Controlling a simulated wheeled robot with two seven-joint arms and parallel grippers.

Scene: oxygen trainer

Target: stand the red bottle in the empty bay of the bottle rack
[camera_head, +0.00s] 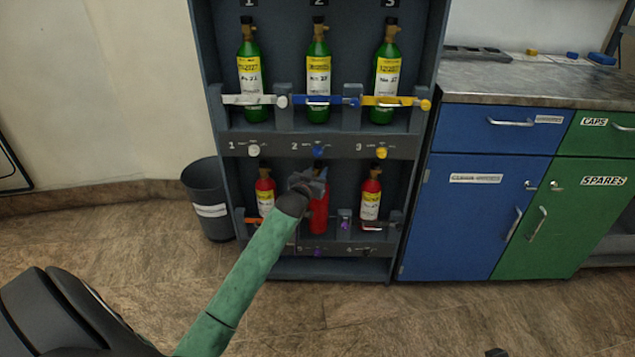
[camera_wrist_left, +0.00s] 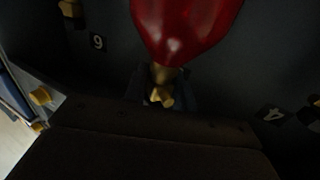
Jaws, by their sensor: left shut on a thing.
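The bottle rack (camera_head: 219,60) stands ahead, with three green bottles on its upper shelf and red bottles on its lower shelf. The red bottle (camera_head: 319,214) is upright in the lower middle bay, between two labelled red bottles. My left gripper (camera_head: 310,183) is shut on it at the top, partly hiding its neck. In the left wrist view the bottle's red shoulder (camera_wrist_left: 186,28) and brass valve (camera_wrist_left: 160,96) show in front of the dark gripper. I cannot tell whether its base touches the shelf.
The neighbouring red bottles (camera_head: 265,192) (camera_head: 370,197) stand close on both sides. Posts and coloured straps, such as the orange strap (camera_head: 255,221), line the lower shelf's front. A grey bin (camera_head: 207,180) stands left of the rack; a blue cabinet (camera_head: 470,215) stands right.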

